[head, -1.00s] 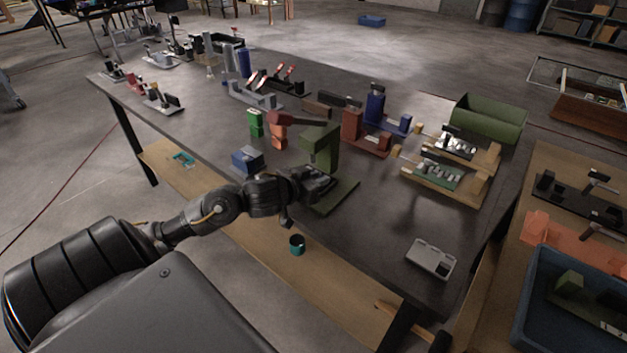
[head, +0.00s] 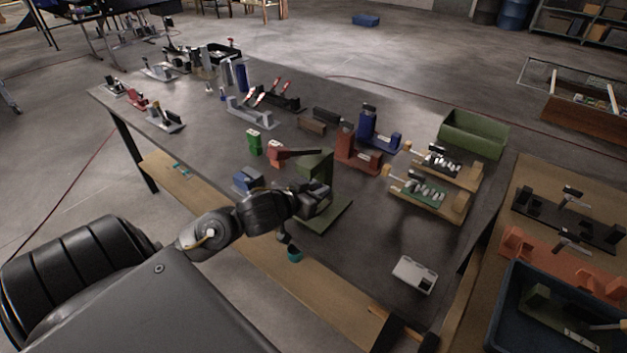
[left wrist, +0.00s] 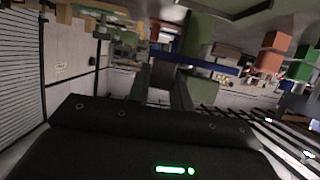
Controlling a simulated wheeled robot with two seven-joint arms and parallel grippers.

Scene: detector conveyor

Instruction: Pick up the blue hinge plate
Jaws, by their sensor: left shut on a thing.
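My left gripper (head: 322,194) is at the near edge of the long dark table, in front of a green post fixture (head: 314,168). In the left wrist view a thin blue strip, the blue hinge plate (left wrist: 212,67), crosses just beyond the gripper's fingers (left wrist: 172,84). The gripper is shut on it. In the head view the gripper and wrist hide the plate. A green block also shows behind the strip in the left wrist view. My right gripper is not in view.
A blue block (head: 247,180) sits left of my wrist. Red (head: 278,154) and green (head: 254,142) blocks stand behind it. A grey-white device (head: 415,274) lies at the right front. A green bin (head: 474,134) stands at the back right. Table space right of the gripper is clear.

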